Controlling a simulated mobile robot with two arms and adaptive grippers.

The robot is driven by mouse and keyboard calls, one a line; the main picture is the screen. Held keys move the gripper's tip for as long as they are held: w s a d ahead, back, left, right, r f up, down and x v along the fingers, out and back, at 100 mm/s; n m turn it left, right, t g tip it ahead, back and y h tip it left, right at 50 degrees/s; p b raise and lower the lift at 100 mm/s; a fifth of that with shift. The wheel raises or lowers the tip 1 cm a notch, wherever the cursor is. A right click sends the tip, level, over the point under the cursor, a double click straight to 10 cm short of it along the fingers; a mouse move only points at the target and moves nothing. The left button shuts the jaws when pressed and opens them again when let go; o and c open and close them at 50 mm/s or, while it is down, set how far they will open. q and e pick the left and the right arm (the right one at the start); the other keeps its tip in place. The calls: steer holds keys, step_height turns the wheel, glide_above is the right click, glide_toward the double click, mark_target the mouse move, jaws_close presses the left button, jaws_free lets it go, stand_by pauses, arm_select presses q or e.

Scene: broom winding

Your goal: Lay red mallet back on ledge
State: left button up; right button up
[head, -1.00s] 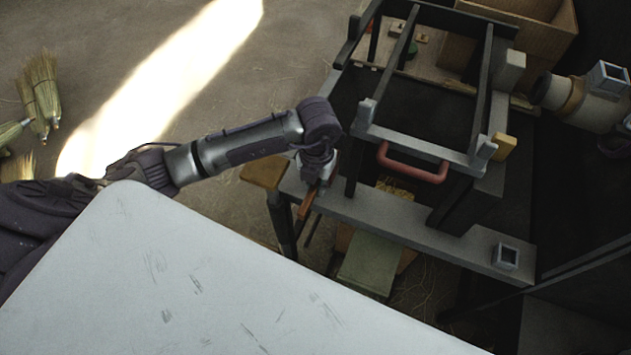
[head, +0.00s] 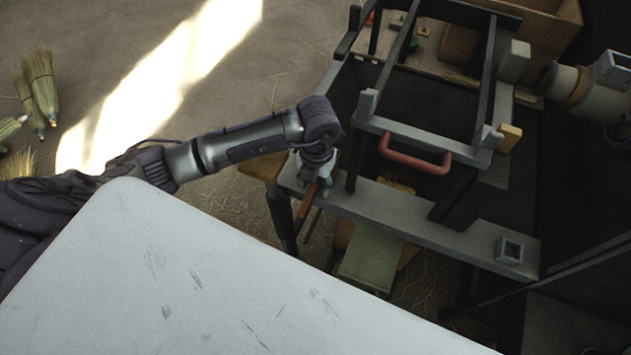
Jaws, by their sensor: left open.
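My left gripper (head: 318,172) is over the left end of the grey ledge (head: 400,217), pointing down. It is open, though its fingertips are small and partly hidden by my wrist. A reddish-brown handle (head: 306,203), seemingly the mallet's, shows just below the gripper and sticks out past the ledge's front edge. The mallet's head is not clearly visible; the gripper and wrist cover that spot. I cannot tell whether the fingers still touch the handle.
A dark frame with a red pull handle (head: 414,157) stands behind the ledge. A small square socket (head: 509,250) sits at the ledge's right end. A green board (head: 370,258) is below. Brooms (head: 40,90) lie on the floor at left. The ledge's middle is clear.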

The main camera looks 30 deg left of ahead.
arm_select(q)
step_height(320, 180, up, 12)
steer(key=shift+w, duration=0.3)
